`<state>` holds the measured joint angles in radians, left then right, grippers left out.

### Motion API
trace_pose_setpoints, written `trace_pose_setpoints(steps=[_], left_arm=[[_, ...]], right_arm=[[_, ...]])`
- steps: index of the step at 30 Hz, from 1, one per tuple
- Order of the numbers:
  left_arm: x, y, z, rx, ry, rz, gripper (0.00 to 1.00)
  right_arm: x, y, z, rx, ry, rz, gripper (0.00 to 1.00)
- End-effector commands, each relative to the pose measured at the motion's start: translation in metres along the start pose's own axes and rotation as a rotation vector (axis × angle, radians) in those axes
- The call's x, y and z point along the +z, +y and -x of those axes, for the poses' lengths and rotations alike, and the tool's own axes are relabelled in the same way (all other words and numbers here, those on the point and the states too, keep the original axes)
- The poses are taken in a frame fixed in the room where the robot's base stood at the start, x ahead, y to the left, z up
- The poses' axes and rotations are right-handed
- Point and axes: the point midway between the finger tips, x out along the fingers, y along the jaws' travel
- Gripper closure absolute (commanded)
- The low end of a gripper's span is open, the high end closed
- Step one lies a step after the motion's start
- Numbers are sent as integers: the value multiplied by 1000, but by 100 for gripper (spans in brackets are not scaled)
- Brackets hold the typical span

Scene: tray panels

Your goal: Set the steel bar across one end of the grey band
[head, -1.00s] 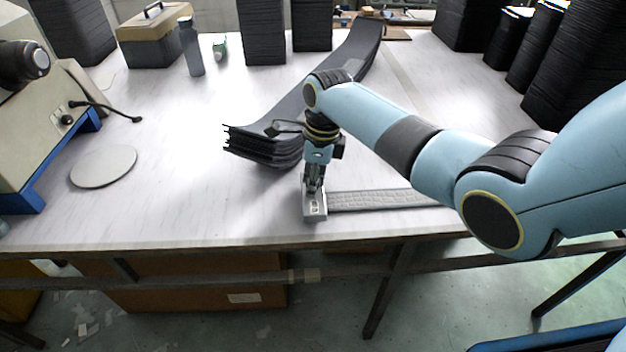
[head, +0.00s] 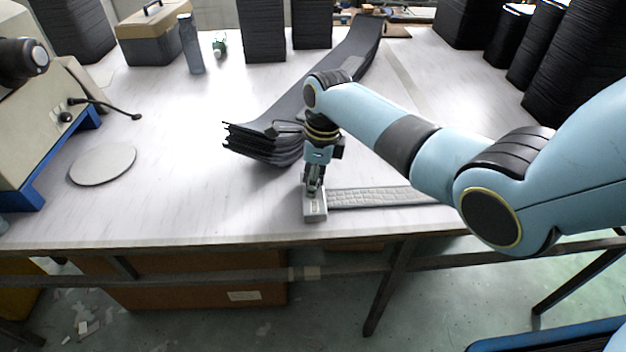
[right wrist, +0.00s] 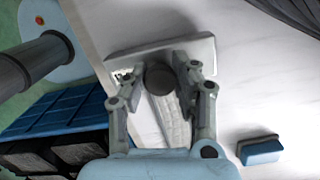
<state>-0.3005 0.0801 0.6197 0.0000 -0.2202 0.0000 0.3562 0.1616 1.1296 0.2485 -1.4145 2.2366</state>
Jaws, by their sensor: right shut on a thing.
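The grey band (head: 375,197) is a flat, textured strip lying along the table near its front edge. Its right part is hidden behind my right arm. The steel bar (head: 315,208) lies crosswise at the band's left end, flat and very low; I cannot tell if it touches the band. My right gripper (head: 313,188) points down and is shut on the bar's dark round knob (right wrist: 160,78). In the right wrist view the bar (right wrist: 190,48) spans beyond the fingers, and the band (right wrist: 172,120) runs away from it between them. My left gripper is not in view.
A dark stack of curved sheets (head: 265,145) lies just behind my right gripper. A blue-topped block (right wrist: 260,150) lies beside the band. A round grey disc (head: 103,163) and a machine (head: 35,130) are at the left. The table's front left is clear.

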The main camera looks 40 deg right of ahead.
Motion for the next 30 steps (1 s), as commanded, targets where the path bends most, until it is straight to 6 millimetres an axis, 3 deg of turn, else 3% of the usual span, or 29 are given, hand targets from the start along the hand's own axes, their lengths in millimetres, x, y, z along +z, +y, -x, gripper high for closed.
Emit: trace_pose_setpoints(steps=[1,6,17,20,30], left_arm=[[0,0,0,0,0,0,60],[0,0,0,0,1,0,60],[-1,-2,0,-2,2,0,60],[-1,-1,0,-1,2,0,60],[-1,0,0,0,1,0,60]], right_arm=[[1,0,1,-1,-1,0,70],[0,0,0,-1,-1,0,48],[0,0,6,-1,-1,0,47],[0,-1,20,-3,-2,1,47],[0,-1,94,-4,-1,1,47]])
